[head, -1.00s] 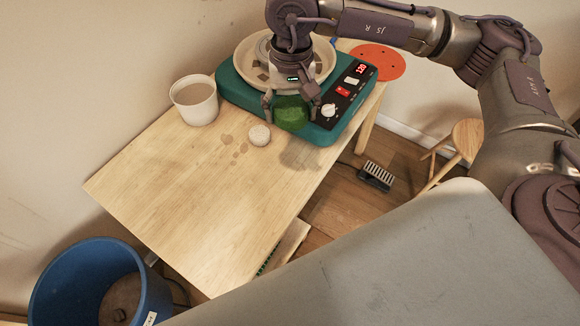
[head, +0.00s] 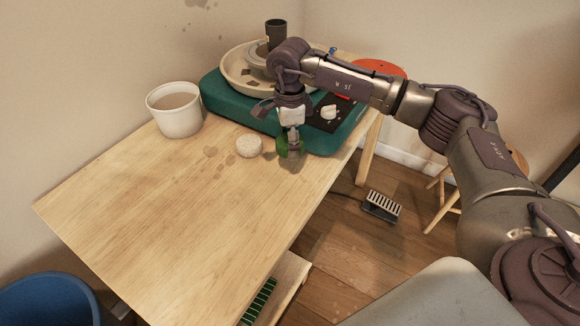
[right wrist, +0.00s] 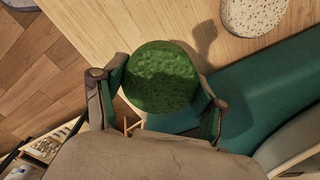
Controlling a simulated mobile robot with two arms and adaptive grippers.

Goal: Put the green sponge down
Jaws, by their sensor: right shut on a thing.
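The round green sponge (right wrist: 160,77) is held between the two fingers of my right gripper (right wrist: 160,100) in the right wrist view. Only part of the sponge (head: 280,147) shows there, behind the fingers. I cannot tell how high it is above the table. My left gripper is not in view.
A pale speckled sponge (head: 248,145) lies left of my right gripper. A white pot (head: 175,111) of brownish liquid stands at the back left. The teal pottery wheel (head: 225,104) is behind. The table's left and front are clear. A blue bucket (head: 48,300) is on the floor.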

